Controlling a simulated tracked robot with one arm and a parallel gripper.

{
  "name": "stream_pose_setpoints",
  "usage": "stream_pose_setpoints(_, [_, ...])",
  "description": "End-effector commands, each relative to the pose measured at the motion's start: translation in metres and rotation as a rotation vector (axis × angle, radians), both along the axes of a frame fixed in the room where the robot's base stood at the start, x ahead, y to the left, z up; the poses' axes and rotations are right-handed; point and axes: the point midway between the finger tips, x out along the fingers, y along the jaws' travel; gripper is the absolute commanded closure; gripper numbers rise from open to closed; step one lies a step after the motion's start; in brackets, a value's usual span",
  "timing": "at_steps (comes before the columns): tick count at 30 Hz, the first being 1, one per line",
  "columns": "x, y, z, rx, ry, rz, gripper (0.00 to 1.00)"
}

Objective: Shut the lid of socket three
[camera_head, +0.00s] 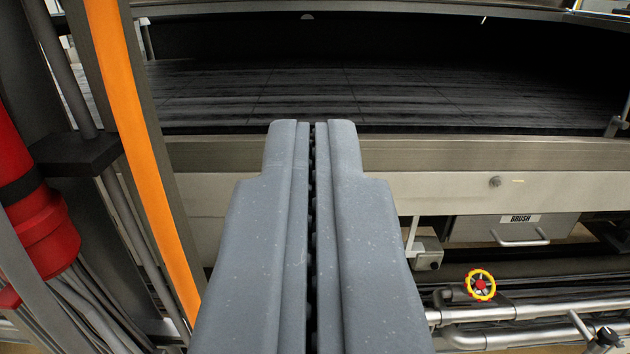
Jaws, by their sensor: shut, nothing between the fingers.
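My gripper (312,124) is in the middle of the view, its two grey fingers side by side and pointing away from the camera. It is shut with nothing held; only a thin dark gap shows between the fingers. No socket or socket lid can be made out in this view. What lies directly behind the fingers is hidden.
A dark hood opening (400,90) lies ahead above a pale metal ledge (460,190). An orange post (140,140) and red cylinder (35,215) stand close at left.

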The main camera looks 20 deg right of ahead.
Motion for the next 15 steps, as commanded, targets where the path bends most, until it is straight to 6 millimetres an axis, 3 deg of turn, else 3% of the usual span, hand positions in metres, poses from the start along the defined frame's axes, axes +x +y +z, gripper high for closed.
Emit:
stream_pose_setpoints(11, [-0.002, 0.0016, -0.007, 0.0, 0.002, 0.001, 1.0])
stream_pose_setpoints(15, [-0.0045, 0.0012, 0.0017, 0.017, -0.005, 0.004, 1.0])
